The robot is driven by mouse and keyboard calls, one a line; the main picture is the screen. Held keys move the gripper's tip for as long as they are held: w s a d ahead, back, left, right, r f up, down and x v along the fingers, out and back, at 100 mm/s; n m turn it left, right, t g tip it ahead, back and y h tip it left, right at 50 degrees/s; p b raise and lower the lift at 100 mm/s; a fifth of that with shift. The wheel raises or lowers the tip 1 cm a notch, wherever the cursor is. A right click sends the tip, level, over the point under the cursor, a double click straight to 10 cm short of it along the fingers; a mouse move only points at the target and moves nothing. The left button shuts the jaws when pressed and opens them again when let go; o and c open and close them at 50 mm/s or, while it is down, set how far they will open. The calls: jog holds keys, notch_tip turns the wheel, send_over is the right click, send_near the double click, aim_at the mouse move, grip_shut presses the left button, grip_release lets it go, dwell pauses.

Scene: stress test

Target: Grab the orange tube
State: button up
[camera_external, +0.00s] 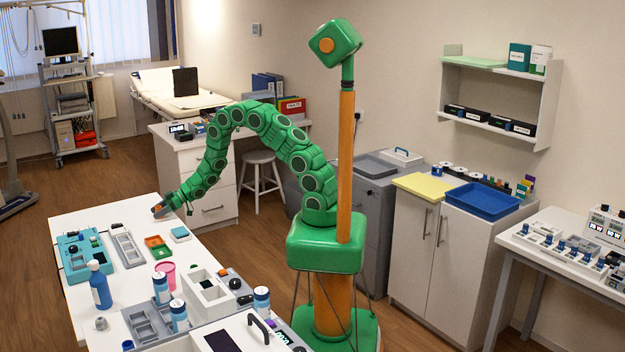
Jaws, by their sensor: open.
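My gripper (161,209) is at the far end of my green arm, low over the back right edge of the white table (135,205). It is small in this view, and its jaws are open. A small orange spot shows at the fingertips; I cannot tell whether it is a tube or part of my gripper. I cannot make out an orange tube for certain. An orange and green tray (157,246) lies on the table, nearer the camera than my gripper.
A teal case (82,252), a grey tray (125,248), a pink cup (165,272), a blue bottle (99,287) and several blue-and-white jars crowd the table. A white desk (212,185) and a stool (259,160) stand behind. The table's far left corner looks bare.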

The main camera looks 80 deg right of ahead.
jog(key=c, duration=1)
jog(key=shift+c, duration=0.2)
jog(key=shift+r, duration=0.1)
